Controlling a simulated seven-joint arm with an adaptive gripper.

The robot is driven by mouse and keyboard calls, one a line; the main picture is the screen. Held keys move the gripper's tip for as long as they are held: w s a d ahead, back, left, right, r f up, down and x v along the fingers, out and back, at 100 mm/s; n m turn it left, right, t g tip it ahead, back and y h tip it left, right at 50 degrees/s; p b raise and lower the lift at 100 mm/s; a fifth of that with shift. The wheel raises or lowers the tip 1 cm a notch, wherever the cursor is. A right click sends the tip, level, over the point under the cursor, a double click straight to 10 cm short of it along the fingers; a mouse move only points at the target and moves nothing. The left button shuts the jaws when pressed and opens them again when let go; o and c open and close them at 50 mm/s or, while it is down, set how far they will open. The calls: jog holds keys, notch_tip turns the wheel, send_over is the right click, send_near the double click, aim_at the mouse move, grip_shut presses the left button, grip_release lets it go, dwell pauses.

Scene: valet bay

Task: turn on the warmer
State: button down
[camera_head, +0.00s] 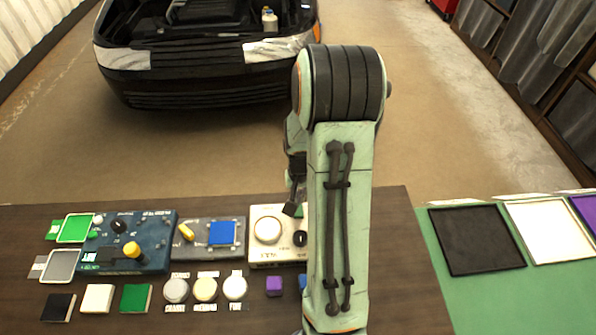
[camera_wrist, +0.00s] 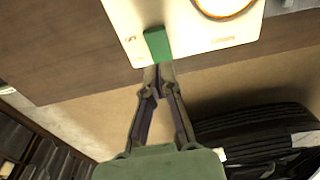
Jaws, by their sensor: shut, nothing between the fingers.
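The warmer, which I take to be the cream box (camera_head: 257,212), sits at the back edge of the brown table, partly hidden by my arm. It has a round pale plate (camera_head: 268,230) and a black knob (camera_head: 300,239). In the wrist view, the cream box (camera_wrist: 190,36) shows a green switch-like piece (camera_wrist: 157,44) near its edge and an orange ring around the plate (camera_wrist: 226,5). My gripper (camera_wrist: 158,68) is shut and empty, its tips right at the green piece. I cannot tell whether they touch it. In the head view my gripper (camera_head: 291,209) is at the box's back edge.
A blue box (camera_head: 150,250) with knobs and a grey box (camera_head: 200,245) with a blue square (camera_head: 222,233) stand left of the warmer. Round buttons (camera_head: 205,289) and colored blocks (camera_head: 135,298) lie in front. A green mat (camera_head: 500,300) with trays is at right.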

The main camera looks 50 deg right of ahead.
notch_tip(320, 180, up, 11)
jog(key=w, duration=0.1)
jog(key=shift+d, duration=0.45)
jog(key=shift+r, duration=0.1)
jog(key=w+a+r+n+t, duration=0.1)
jog(key=w+a+r+n, duration=0.1)
jog(key=a+r, duration=0.3)
jog(key=w+a+r+n+t, duration=0.1)
jog(key=w+a+r+n, duration=0.15)
jog(key=a, duration=0.45)
jog(key=s+a+r+n+y, duration=0.1)
jog(key=s+a+n, duration=0.15)
jog(key=a, duration=0.35)
jog(key=s+a+r+n, duration=0.1)
jog(key=s+a, duration=0.3)
jog(key=a, duration=0.1)
jog(key=s+a+f+n+g, duration=0.1)
jog(key=s+f, duration=0.1)
jog(key=s, duration=0.4)
jog(key=s+a+f+n+g, duration=0.1)
jog(key=s+a+f+g, duration=0.1)
jog(key=s, duration=0.3)
jog(key=shift+s+a+f+y, duration=0.2)
jog(key=shift+s+f+y, duration=0.05)
jog(key=shift+s+y, duration=0.15)
